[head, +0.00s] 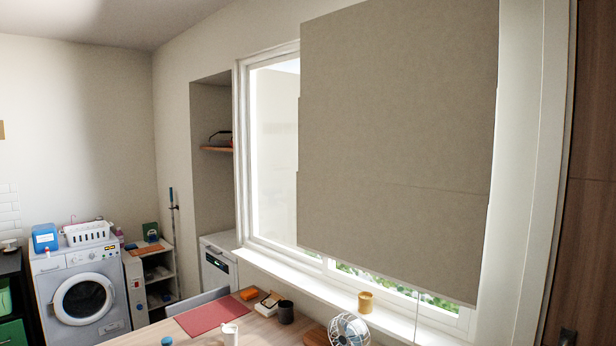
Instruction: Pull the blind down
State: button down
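The blind (395,150) is a beige fabric panel in front of the right part of the window (275,150). It hangs down most of the window's height. Its lower edge slopes down to the right in the picture, and a strip of glass with green leaves shows below it. A thin pale cord (417,312) hangs below the lower edge, near the sill. The left part of the window is uncovered. My gripper is not in view.
A sill (300,283) runs under the window, with a small yellow-brown pot (365,302) on it. Below is a table with a red mat (212,315), a dark cup (286,311) and a small fan (348,330). A brown wooden panel (588,180) stands at right.

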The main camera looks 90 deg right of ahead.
aim_at(430, 241)
jog(key=z, duration=0.7)
jog(key=k, duration=0.15)
jog(key=u, duration=3.3)
jog(key=k, duration=0.75)
jog(key=z, duration=0.65)
